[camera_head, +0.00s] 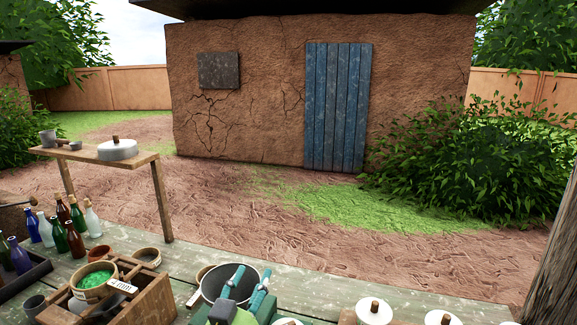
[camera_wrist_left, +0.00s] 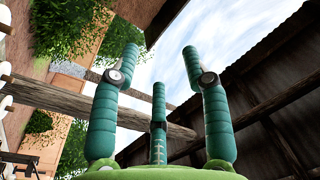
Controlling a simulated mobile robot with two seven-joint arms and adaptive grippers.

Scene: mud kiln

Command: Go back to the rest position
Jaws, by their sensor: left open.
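My left gripper (camera_head: 252,272) is at the bottom middle of the head view, with teal padded fingers apart and nothing between them. In that view it overlaps a round dark pan (camera_head: 216,282) on the table; I cannot tell how high above it the fingers are. In the left wrist view the gripper (camera_wrist_left: 160,62) shows three spread, empty teal fingers against sky, beams and a roof. My right gripper is not in view.
A weathered table (camera_head: 300,283) carries several bottles (camera_head: 75,240), a wooden crate (camera_head: 150,300) with a bowl of green bits (camera_head: 95,279), and white lidded pots (camera_head: 374,312). A smaller table (camera_head: 150,157) stands back left. A wooden post (camera_head: 555,265) rises at right.

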